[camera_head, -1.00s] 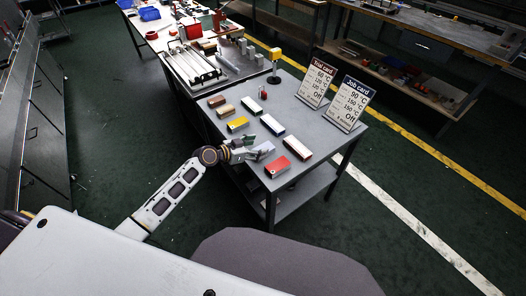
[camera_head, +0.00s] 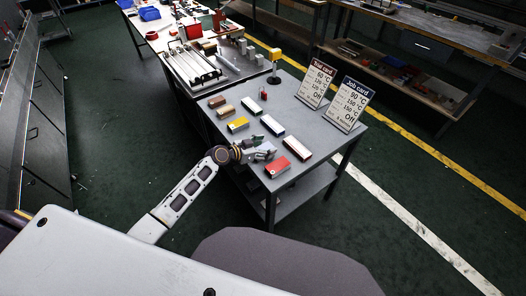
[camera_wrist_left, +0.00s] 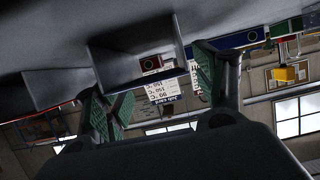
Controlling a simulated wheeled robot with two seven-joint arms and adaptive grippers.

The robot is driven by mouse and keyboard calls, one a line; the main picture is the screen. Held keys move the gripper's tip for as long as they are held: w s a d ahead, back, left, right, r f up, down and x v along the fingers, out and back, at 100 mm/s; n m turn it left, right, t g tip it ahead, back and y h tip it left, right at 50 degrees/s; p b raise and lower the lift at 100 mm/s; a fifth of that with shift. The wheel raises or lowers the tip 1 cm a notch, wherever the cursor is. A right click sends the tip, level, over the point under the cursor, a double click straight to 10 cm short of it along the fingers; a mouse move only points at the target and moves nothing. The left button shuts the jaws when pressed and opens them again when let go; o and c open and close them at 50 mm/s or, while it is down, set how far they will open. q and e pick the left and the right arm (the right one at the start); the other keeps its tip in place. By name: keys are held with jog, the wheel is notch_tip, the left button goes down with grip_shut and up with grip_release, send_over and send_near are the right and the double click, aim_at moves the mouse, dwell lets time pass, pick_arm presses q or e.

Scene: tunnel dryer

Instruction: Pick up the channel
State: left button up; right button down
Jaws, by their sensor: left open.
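The grey channel (camera_wrist_left: 137,62) shows in the left wrist view as an open, thin-walled metal shape, close in front of the fingers. In the head view it lies on the table's near side and is mostly hidden by my left gripper (camera_head: 264,151). My left gripper is open, with its green-padded fingers spread either side of the channel in the left wrist view (camera_wrist_left: 160,92). I cannot tell whether a finger touches it. My right gripper is not in view.
A red block (camera_head: 276,167) lies close on the near side of my left gripper. A white-topped red block (camera_head: 297,148), a blue-and-white block (camera_head: 272,125) and a yellow block (camera_head: 238,125) lie around it. A trial card (camera_head: 316,82) and a job card (camera_head: 348,104) stand behind on the table (camera_head: 325,140).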

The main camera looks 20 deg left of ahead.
pick_arm(q)
jog(key=shift+w+d+f, duration=0.2)
jog(key=shift+w+d, duration=0.15)
jog(key=shift+w, duration=0.05)
jog(key=c, duration=1.2)
